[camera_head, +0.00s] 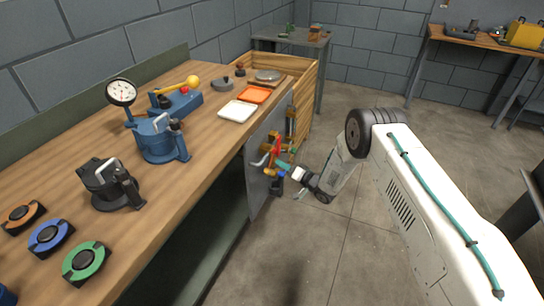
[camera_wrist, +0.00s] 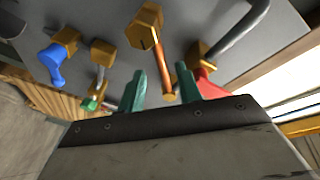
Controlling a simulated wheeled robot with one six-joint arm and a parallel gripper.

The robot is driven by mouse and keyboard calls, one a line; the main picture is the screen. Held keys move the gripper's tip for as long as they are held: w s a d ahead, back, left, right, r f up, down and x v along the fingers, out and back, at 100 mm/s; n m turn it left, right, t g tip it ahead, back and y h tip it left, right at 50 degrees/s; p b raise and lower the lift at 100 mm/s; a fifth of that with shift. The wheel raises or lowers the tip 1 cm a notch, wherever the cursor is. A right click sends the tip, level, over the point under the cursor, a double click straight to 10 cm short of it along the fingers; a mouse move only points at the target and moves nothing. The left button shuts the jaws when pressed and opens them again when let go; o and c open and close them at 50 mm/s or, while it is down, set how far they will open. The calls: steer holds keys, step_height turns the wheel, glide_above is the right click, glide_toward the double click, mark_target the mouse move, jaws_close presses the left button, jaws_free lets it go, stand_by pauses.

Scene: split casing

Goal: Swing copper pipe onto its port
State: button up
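The copper pipe (camera_wrist: 164,72) shows in the wrist view as a short orange-brown tube. Its upper end meets a brass block (camera_wrist: 146,26) on a grey upright panel (camera_wrist: 110,18). Its lower end has a brass cap. My gripper (camera_wrist: 158,88) has two teal fingers spread apart, one on each side of the pipe, with a clear gap on the left. The right finger appears close to the pipe; I cannot tell whether it touches. In the head view my gripper (camera_head: 287,168) is at the panel (camera_head: 258,168), where the copper pipe is too small to make out. Which fitting is its port is unclear.
In the wrist view a red handle (camera_wrist: 206,86) is close right of the fingers. A blue handle (camera_wrist: 52,66) and a green one (camera_wrist: 93,102) are left. A bent grey pipe (camera_wrist: 240,36) is upper right. The workbench (camera_head: 190,185) stands left of the panel.

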mark_target(272, 160)
steer(key=x, duration=0.6)
steer(key=shift+w+a, duration=0.25)
steer(key=shift+w, duration=0.1)
jaws_close()
